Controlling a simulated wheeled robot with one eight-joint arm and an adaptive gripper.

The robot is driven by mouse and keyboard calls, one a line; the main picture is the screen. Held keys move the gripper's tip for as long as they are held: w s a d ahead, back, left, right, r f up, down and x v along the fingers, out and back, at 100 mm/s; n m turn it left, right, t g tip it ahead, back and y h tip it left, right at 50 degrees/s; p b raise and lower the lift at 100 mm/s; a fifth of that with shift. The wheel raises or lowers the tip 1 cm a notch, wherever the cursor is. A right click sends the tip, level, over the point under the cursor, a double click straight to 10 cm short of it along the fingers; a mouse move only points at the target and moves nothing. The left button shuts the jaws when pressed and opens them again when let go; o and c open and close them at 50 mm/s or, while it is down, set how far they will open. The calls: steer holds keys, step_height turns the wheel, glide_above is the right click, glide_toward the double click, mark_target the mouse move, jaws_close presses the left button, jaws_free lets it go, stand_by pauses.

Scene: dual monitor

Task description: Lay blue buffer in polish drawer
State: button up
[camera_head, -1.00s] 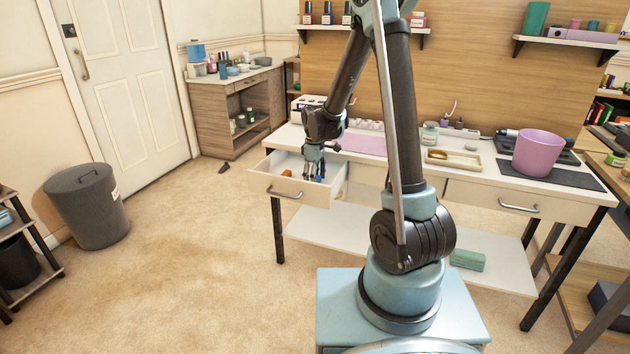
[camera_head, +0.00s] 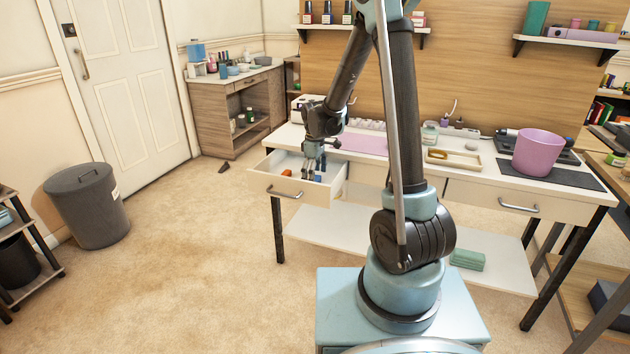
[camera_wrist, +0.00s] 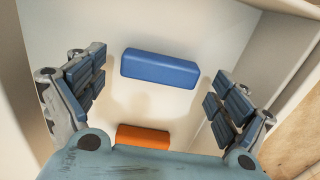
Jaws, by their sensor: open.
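The blue buffer (camera_wrist: 160,68) is a small rounded block lying flat on the white floor of the open drawer (camera_head: 283,187). It also shows as a small blue spot in the head view (camera_head: 318,178). My gripper (camera_head: 311,178) hangs over the drawer. In the wrist view my gripper (camera_wrist: 155,95) is open, its pads spread wide to either side, with nothing between them. The buffer lies beyond the fingertips, apart from both. An orange block (camera_wrist: 143,137) lies in the same drawer, partly hidden by my gripper's body.
The white desk (camera_head: 480,172) carries a pink pot (camera_head: 538,152), a tan tray (camera_head: 452,160) and a pink mat (camera_head: 363,144). A grey bin (camera_head: 87,206) stands on the carpet at left. The carpet before the drawer is clear.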

step_height(320, 180, up, 11)
steer(key=s+d+r+m, duration=0.4)
steer(key=s+d, duration=0.4)
steer(key=d, duration=0.1)
steer(key=s+d+f+m, duration=0.2)
steer(key=s+d+m, duration=0.1)
steer(key=s, duration=0.5)
steer(key=s+d+f+m+t, duration=0.1)
steer(key=s+d+f+m, duration=0.1)
steer(key=s+d, duration=0.3)
steer(key=s+d+f+m+t, duration=0.1)
steer(key=s+d+m, duration=0.3)
steer(key=s, duration=0.6)
steer(key=shift+s+d+f+m, duration=0.15)
steer(key=shift+s+f+m, duration=0.25)
steer(key=shift+f, duration=0.25)
steer(key=shift+w, duration=0.1)
steer(key=shift+w+f, duration=0.2)
steer(key=shift+w, duration=0.2)
